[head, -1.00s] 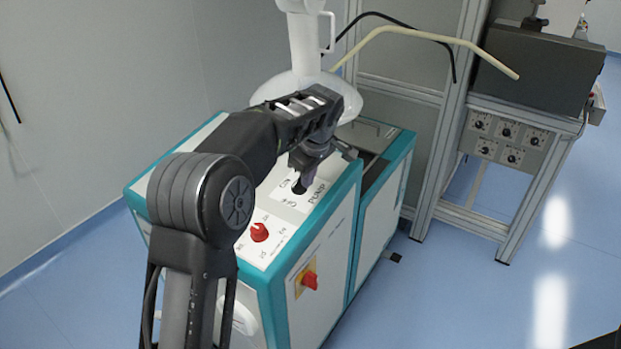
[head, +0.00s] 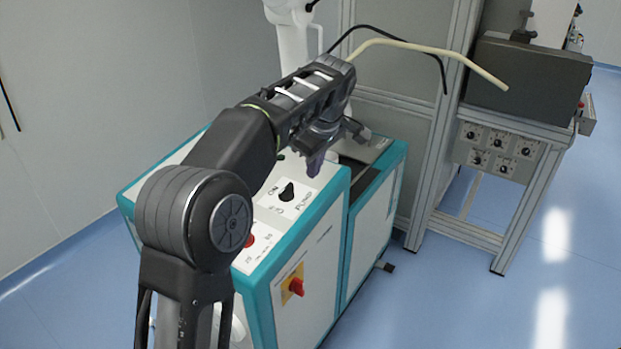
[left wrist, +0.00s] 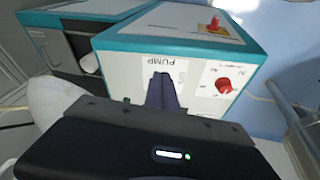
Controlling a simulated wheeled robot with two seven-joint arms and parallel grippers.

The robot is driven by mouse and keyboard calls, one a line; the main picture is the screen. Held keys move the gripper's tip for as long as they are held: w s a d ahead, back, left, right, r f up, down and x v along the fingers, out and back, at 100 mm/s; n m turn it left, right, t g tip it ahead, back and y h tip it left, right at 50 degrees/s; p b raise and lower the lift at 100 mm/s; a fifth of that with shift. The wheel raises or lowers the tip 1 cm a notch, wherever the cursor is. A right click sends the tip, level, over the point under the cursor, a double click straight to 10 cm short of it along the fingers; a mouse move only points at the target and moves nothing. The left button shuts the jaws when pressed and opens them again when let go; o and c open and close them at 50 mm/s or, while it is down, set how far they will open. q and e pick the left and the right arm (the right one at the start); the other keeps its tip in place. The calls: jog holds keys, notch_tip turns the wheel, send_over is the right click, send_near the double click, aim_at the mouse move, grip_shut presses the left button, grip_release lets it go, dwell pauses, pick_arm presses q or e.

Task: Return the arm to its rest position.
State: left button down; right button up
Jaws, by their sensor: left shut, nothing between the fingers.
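My left arm comes in from the lower left of the head view and reaches over a white and teal cabinet (head: 316,235). My left gripper (head: 315,170) is shut and empty, pointing down above the cabinet top. Its closed fingers also show in the left wrist view (left wrist: 162,90), in front of the PUMP label (left wrist: 168,62). The black pump knob (head: 287,192) stands clear below the gripper in the head view, apart from the fingers. In the left wrist view the knob cannot be made out. My right gripper is not in view.
A red knob (head: 249,241) is partly hidden by my arm; it shows fully in the left wrist view (left wrist: 223,86). A red switch on yellow (head: 297,286) is on the cabinet front. A metal frame with a dark box (head: 528,78) stands right. Blue floor is free at lower right.

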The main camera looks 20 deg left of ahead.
pick_arm(q)
jog(key=shift+s+d+r, duration=0.1)
jog(key=shift+d+r, duration=0.05)
jog(key=shift+r, duration=0.2)
dwell(0.3)
